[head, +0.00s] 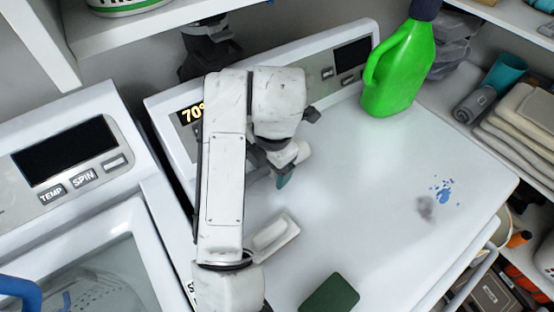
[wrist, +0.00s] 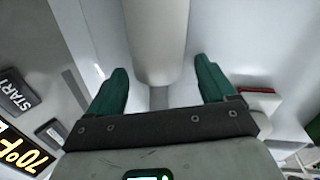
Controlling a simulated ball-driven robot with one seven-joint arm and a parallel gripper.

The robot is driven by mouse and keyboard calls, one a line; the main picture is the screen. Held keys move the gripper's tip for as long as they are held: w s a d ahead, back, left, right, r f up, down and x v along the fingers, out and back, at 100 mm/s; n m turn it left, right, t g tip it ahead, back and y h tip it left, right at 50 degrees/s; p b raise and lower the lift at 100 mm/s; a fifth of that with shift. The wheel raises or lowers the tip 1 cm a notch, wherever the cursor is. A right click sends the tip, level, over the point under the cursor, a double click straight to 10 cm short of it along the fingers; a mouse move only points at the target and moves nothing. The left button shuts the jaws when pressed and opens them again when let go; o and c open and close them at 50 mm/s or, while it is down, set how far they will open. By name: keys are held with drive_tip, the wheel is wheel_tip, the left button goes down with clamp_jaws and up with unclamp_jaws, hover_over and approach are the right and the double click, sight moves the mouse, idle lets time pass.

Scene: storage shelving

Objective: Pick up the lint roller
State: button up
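The lint roller is a white cylinder in the wrist view (wrist: 156,38), running down from the top edge to between my fingertips, with a short grey piece at its near end. In the head view, a white rounded end (head: 298,153) shows beside my gripper and appears to be the roller; my arm hides the rest. My gripper (wrist: 160,72) is open, with one teal finger on each side of the roller and gaps on both sides. In the head view, a teal fingertip of my gripper (head: 285,179) points down over the white machine top (head: 365,185).
A green jug (head: 398,72) stands at the back right of the machine top. A pale block (head: 273,236) and a dark green pad (head: 330,293) lie near the front. Blue specks (head: 443,192) mark the right side. A shelf (head: 130,32) overhangs the back left.

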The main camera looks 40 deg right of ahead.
sight(264, 167)
drive_tip(key=c, duration=1.1)
drive_tip(key=shift+r, duration=0.1)
drive_tip(key=shift+r, duration=0.3)
drive_tip(key=r, duration=0.1)
drive_tip(key=r+p, duration=0.1)
drive_tip(key=r, duration=0.1)
drive_tip(key=shift+s+a+r+p, duration=0.25)
drive_tip(key=shift+r+p, duration=0.05)
drive_tip(key=shift+p, duration=0.1)
drive_tip(key=s+a+r, duration=0.2)
drive_tip(key=s+r, duration=0.1)
drive_tip(key=s, duration=0.1)
drive_tip(key=s+a+r, duration=0.1)
drive_tip(key=s+r, duration=0.1)
drive_tip(key=s, duration=0.2)
drive_tip(key=s+a+r+p, duration=0.1)
drive_tip(key=s+a+r, duration=0.1)
drive_tip(key=s+r, duration=0.1)
drive_tip(key=shift+s+a+r, duration=0.3)
drive_tip(key=shift+s+a, duration=0.05)
drive_tip(key=shift+s, duration=0.25)
